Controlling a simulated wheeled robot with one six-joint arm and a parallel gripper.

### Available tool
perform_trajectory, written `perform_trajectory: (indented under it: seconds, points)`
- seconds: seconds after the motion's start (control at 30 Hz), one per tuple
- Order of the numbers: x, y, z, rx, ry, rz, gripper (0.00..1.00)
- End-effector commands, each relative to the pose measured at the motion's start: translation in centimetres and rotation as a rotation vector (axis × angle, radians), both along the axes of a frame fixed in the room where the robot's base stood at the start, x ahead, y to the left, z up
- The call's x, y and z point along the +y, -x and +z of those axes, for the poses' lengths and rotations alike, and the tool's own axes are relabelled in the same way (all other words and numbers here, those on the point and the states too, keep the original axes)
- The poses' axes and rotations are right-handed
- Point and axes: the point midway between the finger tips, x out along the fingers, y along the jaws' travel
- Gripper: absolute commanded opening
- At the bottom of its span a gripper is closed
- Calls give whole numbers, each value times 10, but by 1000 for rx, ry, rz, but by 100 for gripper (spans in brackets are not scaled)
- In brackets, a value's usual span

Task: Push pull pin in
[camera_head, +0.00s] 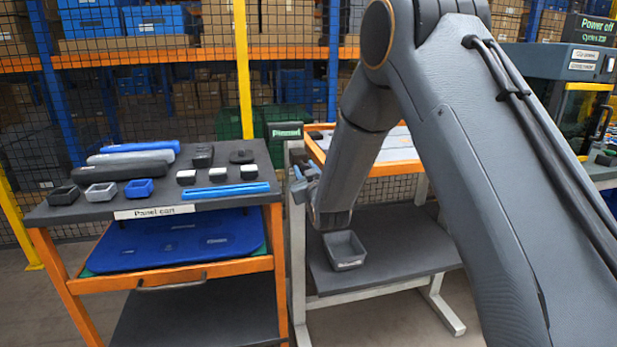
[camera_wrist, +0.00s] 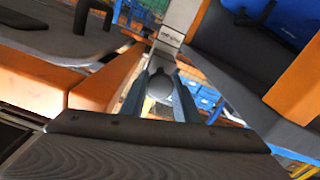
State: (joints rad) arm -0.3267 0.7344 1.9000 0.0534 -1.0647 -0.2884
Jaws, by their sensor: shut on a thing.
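The pull pin shows as a round grey knob (camera_wrist: 160,87) between my fingers in the wrist view. My gripper (camera_wrist: 162,80) is shut on the knob, with one finger on each side. In the head view my gripper (camera_head: 301,177) is small and partly hidden by my arm, beside a light grey post (camera_head: 296,235). The post carries a small dark sign (camera_head: 287,132) at its top. How deep the pin sits cannot be seen, as the knob and my wrist cover its shaft.
A panel cart (camera_head: 150,212) with several parts, including a blue bar (camera_head: 223,190), stands left of the post. To the right is a frame with an orange-edged top (camera_head: 397,167) and a lower dark shelf (camera_head: 400,245) holding a grey bin (camera_head: 344,249). A mesh fence stands behind.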

Motion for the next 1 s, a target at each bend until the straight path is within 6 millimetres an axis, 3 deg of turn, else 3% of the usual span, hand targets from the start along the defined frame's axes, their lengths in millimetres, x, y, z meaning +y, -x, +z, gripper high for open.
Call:
perform_trajectory:
  seconds: [0.27,0.3,0.33,0.67,1.0]
  points:
    - [1,-4,1,-1,0,-1,0]
    - [0,-4,1,-1,0,-1,34]
    - [0,-4,1,-1,0,-2,37]
    - [0,-1,0,0,0,-1,37]
    - [-14,45,0,0,0,0,37]
